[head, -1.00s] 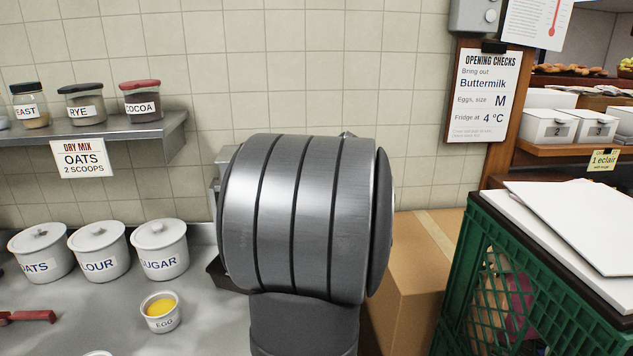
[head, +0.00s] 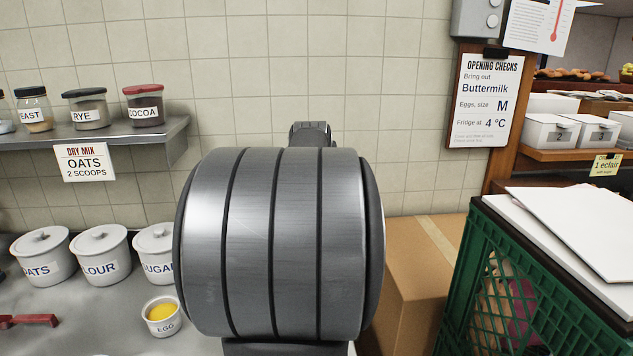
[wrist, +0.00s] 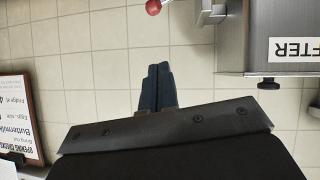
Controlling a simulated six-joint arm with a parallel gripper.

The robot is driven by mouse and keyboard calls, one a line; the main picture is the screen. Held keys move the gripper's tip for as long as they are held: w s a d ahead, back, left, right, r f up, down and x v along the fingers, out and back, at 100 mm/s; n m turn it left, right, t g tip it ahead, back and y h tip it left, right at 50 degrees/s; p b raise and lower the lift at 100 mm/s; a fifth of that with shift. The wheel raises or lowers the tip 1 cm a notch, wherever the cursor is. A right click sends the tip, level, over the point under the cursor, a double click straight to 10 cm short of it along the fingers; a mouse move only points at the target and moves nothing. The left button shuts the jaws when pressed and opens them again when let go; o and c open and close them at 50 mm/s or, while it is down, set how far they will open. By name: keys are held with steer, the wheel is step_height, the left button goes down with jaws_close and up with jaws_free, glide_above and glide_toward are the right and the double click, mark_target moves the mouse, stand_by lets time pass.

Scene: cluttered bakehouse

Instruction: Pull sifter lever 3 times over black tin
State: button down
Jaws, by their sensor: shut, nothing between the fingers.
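In the wrist view, my gripper (wrist: 157,88) is shut and empty, its two dark fingers together in front of the tiled wall. The grey metal sifter body (wrist: 265,40), with a label ending in "FTER", is at the upper right. The red ball of its lever (wrist: 153,7) shows at the top edge, a little above my fingertips in the picture and apart from them. A metal rod end (wrist: 207,13) is between the ball and the body. In the head view my own arm hides the sifter and my gripper. The black tin does not show in either current view.
A cardboard box (head: 410,270) and a green crate (head: 500,280) stand at the right. White canisters (head: 103,255) and an egg bowl (head: 162,315) stand at the left on the counter. A jar shelf (head: 165,130) is above them. The opening checks board (wrist: 22,120) shows in the wrist view.

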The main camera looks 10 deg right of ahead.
steer(key=s+f+x, duration=0.1)
steer(key=x, duration=0.5)
steer(key=f+x, duration=0.1)
steer(key=x, duration=0.5)
steer(key=shift+d+f, duration=0.35)
steer(key=shift+f, duration=0.05)
steer(key=shift+s+d+f+m+y, duration=0.1)
steer(key=shift+d+f+m+y, duration=0.2)
steer(key=shift+d, duration=0.05)
step_height(320, 180, down, 6)
steer(key=d+m+y, duration=0.2)
steer(key=m+y, duration=0.1)
steer(key=y, duration=0.1)
steer(key=shift+m+y, duration=0.3)
steer(key=shift+m, duration=0.1)
stand_by(0.5)
steer(key=shift+f, duration=0.1)
stand_by(0.4)
steer(key=shift+d, duration=0.1)
